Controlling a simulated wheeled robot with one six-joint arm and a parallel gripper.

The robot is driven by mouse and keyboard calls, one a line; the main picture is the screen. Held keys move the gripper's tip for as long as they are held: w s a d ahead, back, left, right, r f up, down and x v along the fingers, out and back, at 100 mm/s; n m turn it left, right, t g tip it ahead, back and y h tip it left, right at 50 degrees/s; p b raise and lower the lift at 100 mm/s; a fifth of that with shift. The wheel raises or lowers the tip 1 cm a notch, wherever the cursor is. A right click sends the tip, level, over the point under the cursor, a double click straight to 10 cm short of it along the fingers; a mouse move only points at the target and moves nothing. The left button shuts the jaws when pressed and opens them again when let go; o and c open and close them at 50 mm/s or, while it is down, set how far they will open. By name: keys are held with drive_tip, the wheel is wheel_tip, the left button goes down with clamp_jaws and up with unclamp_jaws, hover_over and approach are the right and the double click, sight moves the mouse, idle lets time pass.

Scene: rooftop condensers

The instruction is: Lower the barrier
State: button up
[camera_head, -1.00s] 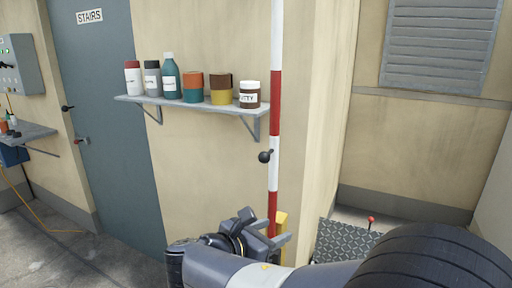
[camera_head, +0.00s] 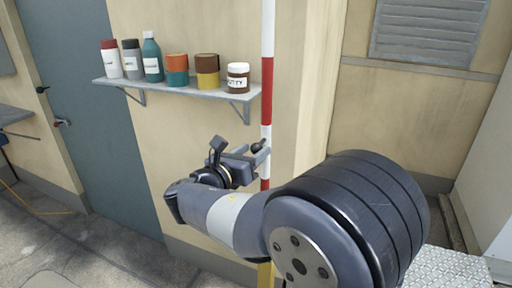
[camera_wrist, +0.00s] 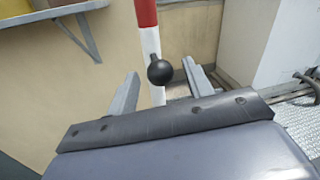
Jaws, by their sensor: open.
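The barrier is a red and white striped pole (camera_head: 267,85) standing upright by the wall corner; it also shows in the wrist view (camera_wrist: 147,35). A dark ball-ended knob (camera_head: 258,147) sticks out from a white band of the pole. In the wrist view the knob (camera_wrist: 160,71) lies between and just beyond my two fingers. My gripper (camera_head: 258,155) is open at the knob, with a finger on each side. I cannot tell whether the fingers touch it. The pole's yellow post (camera_head: 265,274) shows below, partly hidden by my arm.
A wall shelf (camera_head: 180,88) with several bottles and jars is left of the pole, close above my gripper. A blue-grey door (camera_head: 85,110) is further left. A metal tread plate (camera_head: 447,270) lies at the lower right. Open floor (camera_head: 85,250) is at the lower left.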

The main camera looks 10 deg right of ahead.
drive_tip(key=shift+x, duration=1.05)
clamp_jaws()
